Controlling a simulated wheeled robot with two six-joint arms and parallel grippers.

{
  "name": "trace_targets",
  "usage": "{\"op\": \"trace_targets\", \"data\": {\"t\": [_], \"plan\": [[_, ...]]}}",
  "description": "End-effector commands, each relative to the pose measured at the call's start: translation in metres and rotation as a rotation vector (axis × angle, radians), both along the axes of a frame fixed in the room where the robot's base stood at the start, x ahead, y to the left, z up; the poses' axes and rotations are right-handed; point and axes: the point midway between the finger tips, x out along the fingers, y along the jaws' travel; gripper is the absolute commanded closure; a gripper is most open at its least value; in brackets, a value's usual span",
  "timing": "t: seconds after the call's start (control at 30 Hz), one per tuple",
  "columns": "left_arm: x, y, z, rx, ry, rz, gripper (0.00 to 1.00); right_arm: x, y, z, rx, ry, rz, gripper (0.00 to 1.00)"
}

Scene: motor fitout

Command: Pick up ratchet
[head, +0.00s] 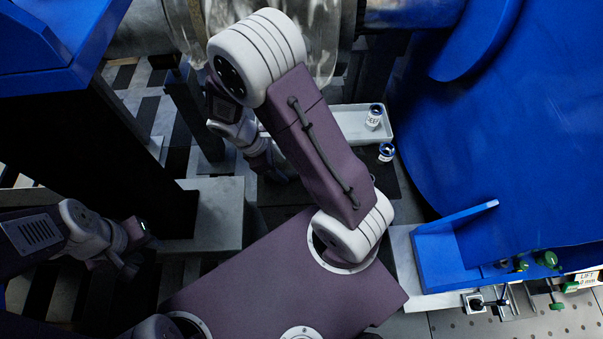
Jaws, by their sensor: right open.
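I cannot make out a ratchet for certain in the head view. Small metal and dark tools (488,303) lie at the lower right, too small to name. My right gripper (282,168) is open, beyond my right arm's raised purple link, which hides part of it. My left gripper (132,262) is at the left, beside a grey block and far from the tools. Its fingers are dark and small, so I cannot tell whether they are open.
A pale tray (345,112) holds a white and blue can (374,117). A second can (386,152) stands on the dark mat (405,190). The grey block (222,190) is left of it. A large blue housing (500,120) and a blue bracket (435,258) bound the right.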

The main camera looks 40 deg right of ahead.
Motion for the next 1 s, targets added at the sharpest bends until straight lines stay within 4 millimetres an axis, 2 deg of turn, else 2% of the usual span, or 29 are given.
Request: {"op": "trace_targets", "data": {"t": [0.03,0.1,0.2,0.47,0.67,1.0], "plan": [[0.0,0.0,-0.007,0.0,0.0,0.0,0.64,-0.002,-0.003,-0.014,-0.001,0.005,-0.002,0.47],[0.0,0.0,-0.012,0.0,0.0,0.0,0.64,-0.003,-0.007,-0.027,-0.001,0.006,-0.003,0.47],[0.0,0.0,-0.016,0.0,0.0,0.0,0.64,-0.005,-0.012,-0.038,-0.001,0.005,-0.002,0.47],[0.0,0.0,-0.015,0.0,0.0,0.0,0.64,-0.005,-0.014,-0.041,-0.001,0.001,-0.001,0.47],[0.0,0.0,-0.015,0.0,0.0,0.0,0.64,-0.005,-0.014,-0.04,0.0,0.0,-0.001,0.99],[0.0,0.0,-0.015,0.0,0.0,0.0,0.64,-0.005,-0.014,-0.04,0.0,0.0,-0.001,1.0]]}}
